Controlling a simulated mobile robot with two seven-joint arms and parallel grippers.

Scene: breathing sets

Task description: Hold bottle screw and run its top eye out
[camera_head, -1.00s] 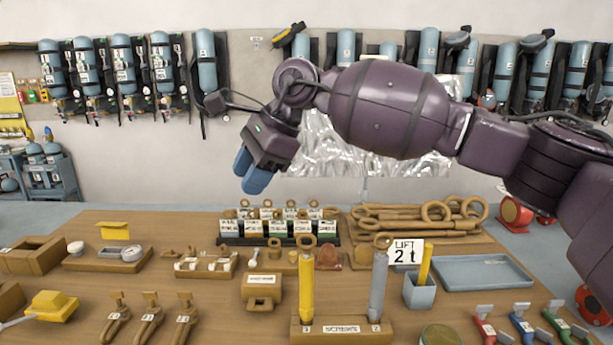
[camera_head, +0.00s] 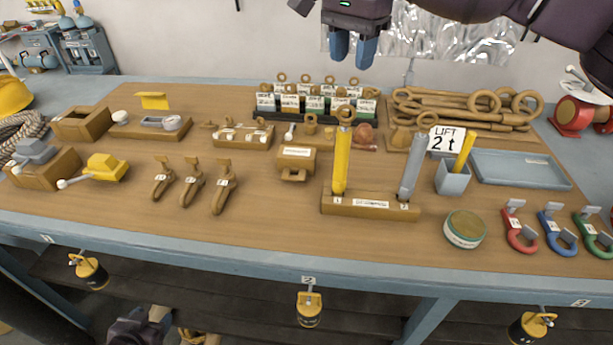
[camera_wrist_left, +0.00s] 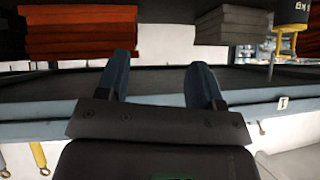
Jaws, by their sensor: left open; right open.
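Two bottle screws stand upright in a wooden block (camera_head: 370,207) on the bench: a yellow one (camera_head: 341,160) marked 1 and a grey one (camera_head: 411,165) marked 2. My right gripper (camera_head: 353,48) is open and empty, above and behind the bench's far edge in the picture. My left gripper (camera_head: 155,318) is low, below the bench's front edge; its open, empty fingers show in the left wrist view (camera_wrist_left: 160,82).
A grey cup (camera_head: 453,180) with a yellow stick stands right of the screws, with a blue tray (camera_head: 520,169) beyond. A round tin (camera_head: 464,229) and coloured shackles (camera_head: 520,228) lie nearby.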

